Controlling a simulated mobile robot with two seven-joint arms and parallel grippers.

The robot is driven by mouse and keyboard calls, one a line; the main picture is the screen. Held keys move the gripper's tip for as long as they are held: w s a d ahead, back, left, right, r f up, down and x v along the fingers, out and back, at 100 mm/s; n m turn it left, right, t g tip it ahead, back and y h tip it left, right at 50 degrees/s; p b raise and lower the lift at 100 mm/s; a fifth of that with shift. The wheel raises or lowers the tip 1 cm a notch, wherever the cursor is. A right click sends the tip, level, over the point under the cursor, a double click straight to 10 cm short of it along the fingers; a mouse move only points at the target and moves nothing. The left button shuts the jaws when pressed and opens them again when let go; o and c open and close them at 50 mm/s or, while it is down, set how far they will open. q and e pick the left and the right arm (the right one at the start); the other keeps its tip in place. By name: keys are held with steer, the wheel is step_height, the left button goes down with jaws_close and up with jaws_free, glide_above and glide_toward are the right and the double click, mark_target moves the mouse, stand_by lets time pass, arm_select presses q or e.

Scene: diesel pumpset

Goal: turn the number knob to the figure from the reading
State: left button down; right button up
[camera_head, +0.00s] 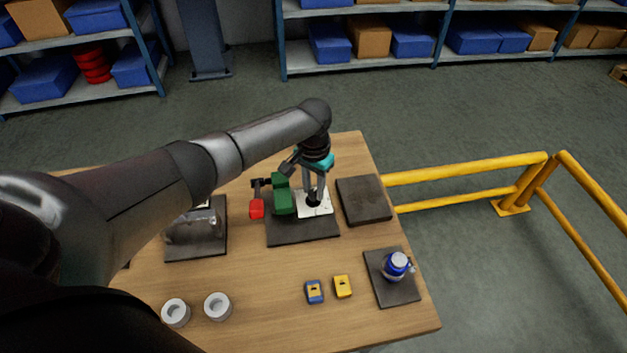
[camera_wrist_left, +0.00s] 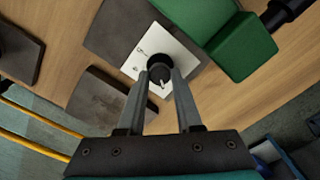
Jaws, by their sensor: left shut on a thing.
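The number knob is a small round black knob (camera_wrist_left: 160,68) with a light pointer mark, on a white plate (camera_wrist_left: 182,48) with small dark figures around it. In the head view the white plate (camera_head: 325,209) lies beside a green block on a dark mat, and my gripper partly covers the knob. My left gripper (camera_head: 313,197) points down over it. In the left wrist view the left gripper's fingers (camera_wrist_left: 161,75) are shut on the knob, one on each side. The figures are too small to read. My right gripper is not in view.
A green machine (camera_head: 283,194) with a red part (camera_head: 257,209) stands left of the plate. A bare dark mat (camera_head: 364,200) lies to the right. A blue and a yellow block (camera_head: 343,286), two white rings (camera_head: 217,306) and a blue-white bottle (camera_head: 397,265) are nearer.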

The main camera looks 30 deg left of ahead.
mark_target(314, 192)
arm_select(q)
steer(key=m+p, duration=0.1)
steer(key=m, duration=0.4)
steer(key=shift+m, duration=0.3)
steer(key=m, duration=0.5)
steer(key=shift+d+m, duration=0.1)
steer(key=shift+m, duration=0.3)
steer(key=c, duration=0.6)
jaws_free()
step_height(314, 192, up, 15)
steer(key=p, duration=0.2)
steer(key=shift+r+p, duration=0.2)
steer(key=shift+p, duration=0.15)
